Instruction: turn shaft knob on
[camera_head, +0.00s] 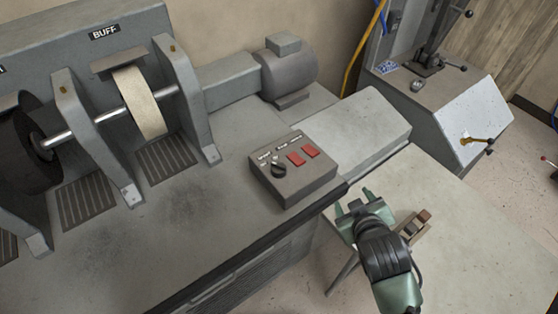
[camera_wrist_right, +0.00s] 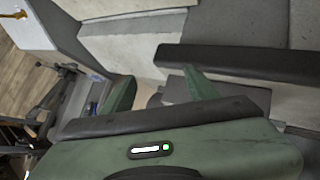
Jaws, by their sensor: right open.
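A grey control box (camera_head: 294,167) sits on the bench near its front right edge. It has a black round knob (camera_head: 279,170) at its left and two red buttons (camera_head: 303,155) to the right of it. The knob's pointer is too small to read for sure. My right gripper (camera_head: 355,201) is open and empty, past the bench edge, to the right of and nearer than the box. Its two fingers also show in the right wrist view (camera_wrist_right: 160,90), where I cannot make out the knob. My left gripper is not in view.
A buffing wheel (camera_head: 140,102) on a steel shaft and a dark wheel (camera_head: 27,148) stand left of the box. A motor (camera_head: 289,72) is behind. A small stand with brown tops (camera_head: 415,226) is beside my right gripper. The bench front edge (camera_wrist_right: 235,62) crosses the wrist view.

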